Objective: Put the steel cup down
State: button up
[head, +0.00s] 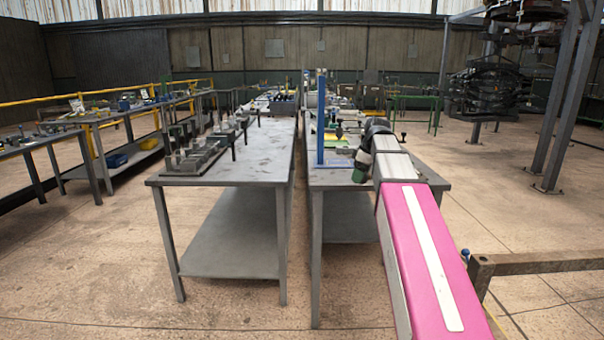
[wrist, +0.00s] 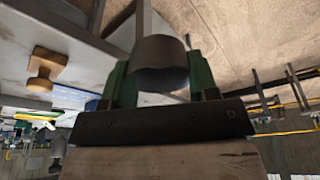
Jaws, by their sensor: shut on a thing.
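The steel cup (wrist: 160,62) is a dark grey, smooth, rounded vessel in the wrist view. It sits between the two green fingers of my gripper (wrist: 160,78), which is shut on it. Behind the cup in that view are a table edge and the floor; I cannot tell how high the cup is. In the head view my gripper (head: 361,172) shows as a small green part by the near end of the right-hand grey table (head: 330,178). I cannot make out the cup there.
A tan wooden piece (wrist: 46,68) rests on a grey tabletop in the wrist view. In the head view a blue upright post (head: 321,115) stands on the right-hand table. A second grey table (head: 235,160) to its left holds dark fixtures (head: 195,155) and has bare surface nearby.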

jog(key=s+a+f+m+t+h, duration=0.1)
jog(key=s+f+m+h, duration=0.1)
jog(key=s+f+m, duration=0.7)
jog(key=shift+s+a+f+m+t+h, duration=0.2)
jog(key=shift+a+f+m+t+h, duration=0.15)
jog(key=shift+f+m, duration=1.4)
